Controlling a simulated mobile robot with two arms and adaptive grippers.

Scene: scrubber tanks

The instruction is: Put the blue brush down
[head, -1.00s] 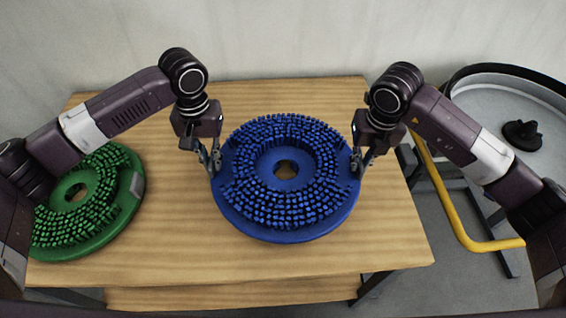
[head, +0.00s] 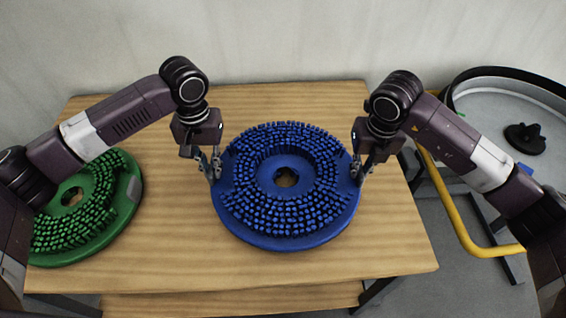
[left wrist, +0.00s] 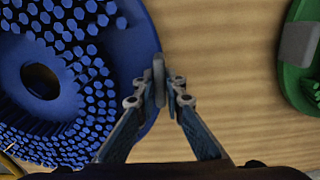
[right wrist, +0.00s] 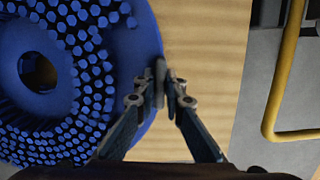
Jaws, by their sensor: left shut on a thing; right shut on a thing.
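The blue brush (head: 285,238) is a round disc with bristles facing up and a hole in its middle. It is over the middle of the wooden table (head: 180,265); I cannot tell if it touches the top. My left gripper (head: 212,172) is shut on its left rim, and my right gripper (head: 360,172) is shut on its right rim. The left wrist view shows the fingers (left wrist: 166,90) pinching the edge of the brush (left wrist: 130,60). The right wrist view shows the same for the right fingers (right wrist: 166,85) on the brush (right wrist: 130,50).
A green brush (head: 90,235) lies on the table's left end. A round grey tank (head: 470,100) with a black rim and a yellow rail (head: 450,205) stand to the right, off the table. Bare wood lies in front of and behind the blue brush.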

